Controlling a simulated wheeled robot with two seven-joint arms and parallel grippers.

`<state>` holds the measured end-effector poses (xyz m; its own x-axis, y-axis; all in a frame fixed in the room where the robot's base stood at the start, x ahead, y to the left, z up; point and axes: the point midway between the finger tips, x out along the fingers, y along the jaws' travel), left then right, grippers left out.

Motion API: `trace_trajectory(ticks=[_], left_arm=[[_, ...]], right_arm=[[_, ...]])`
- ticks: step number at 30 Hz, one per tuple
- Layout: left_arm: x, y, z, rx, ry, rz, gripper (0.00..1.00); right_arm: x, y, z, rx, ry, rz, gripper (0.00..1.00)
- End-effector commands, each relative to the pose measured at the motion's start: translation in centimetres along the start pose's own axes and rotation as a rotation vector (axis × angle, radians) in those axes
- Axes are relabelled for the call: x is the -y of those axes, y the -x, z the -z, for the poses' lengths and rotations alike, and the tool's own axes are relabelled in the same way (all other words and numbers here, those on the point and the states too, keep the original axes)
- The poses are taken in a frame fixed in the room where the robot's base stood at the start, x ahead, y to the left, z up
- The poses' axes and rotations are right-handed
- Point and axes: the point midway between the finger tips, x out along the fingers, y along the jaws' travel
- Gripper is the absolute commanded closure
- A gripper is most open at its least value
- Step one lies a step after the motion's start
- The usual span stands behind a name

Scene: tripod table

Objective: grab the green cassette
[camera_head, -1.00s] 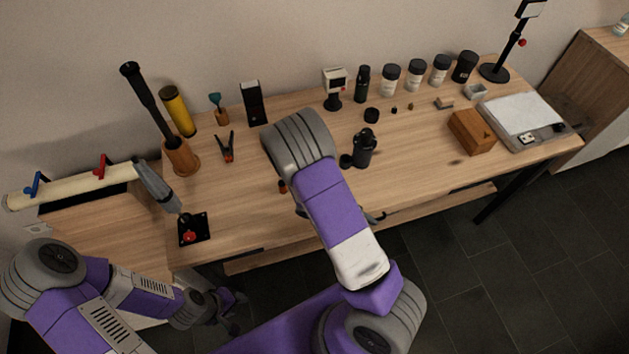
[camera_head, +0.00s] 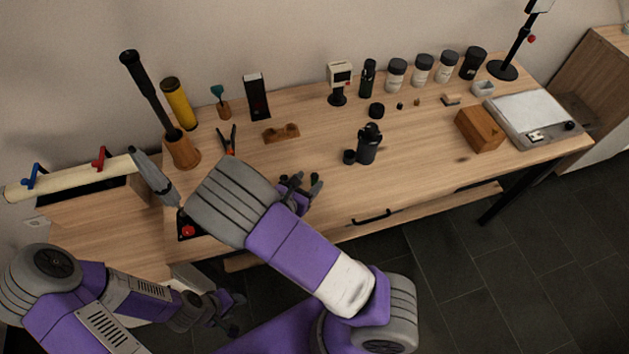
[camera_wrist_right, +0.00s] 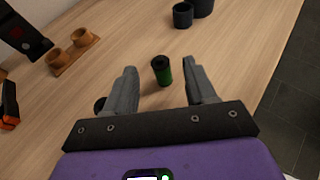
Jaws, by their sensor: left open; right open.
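The green cassette (camera_wrist_right: 161,70) is a small upright cylinder with a black top. In the right wrist view it stands on the wooden table, between and slightly beyond my open fingertips, with gaps on both sides. My right gripper (camera_wrist_right: 164,80) is open and empty; in the head view it is low over the table's front middle (camera_head: 305,187). I cannot make out the cassette in the head view, where my right arm and gripper cover that area. My left gripper (camera_head: 236,308) is open, hanging off the table's front edge at the lower left.
A dark round thing (camera_wrist_right: 100,103) is partly hidden by one finger. Jars line the back; a wooden box (camera_head: 481,129) is right.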

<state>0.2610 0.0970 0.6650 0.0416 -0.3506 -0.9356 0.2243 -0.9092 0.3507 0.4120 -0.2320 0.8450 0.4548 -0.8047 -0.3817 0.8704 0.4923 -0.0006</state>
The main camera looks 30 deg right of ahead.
Motion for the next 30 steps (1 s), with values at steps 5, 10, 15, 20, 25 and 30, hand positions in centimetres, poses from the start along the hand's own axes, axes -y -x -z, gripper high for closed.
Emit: trace_trajectory(ticks=[5,10,15,20,25,30], left_arm=[[0.2,-0.6,0.0,0.0,0.0,0.0,0.57],[0.2,-0.6,0.0,0.0,0.0,0.0,0.57],[0.2,-0.5,0.0,0.0,0.0,0.0,0.57],[0.2,-0.5,0.0,0.0,0.0,0.0,0.57],[0.2,-0.5,0.0,0.0,0.0,0.0,0.57],[0.2,-0.5,0.0,0.0,0.0,0.0,0.57]], right_arm=[[0.1,-2.0,0.1,0.0,-0.001,0.002,0.44],[0.0,-2.2,0.0,0.0,-0.001,0.0,0.44],[0.0,-2.2,0.0,-0.001,-0.002,0.0,0.58],[0.0,-2.2,0.0,-0.001,-0.002,0.001,0.83],[0.0,-2.2,0.0,-0.001,-0.002,0.001,1.0],[0.0,-2.1,0.0,-0.001,-0.002,0.0,1.0]])
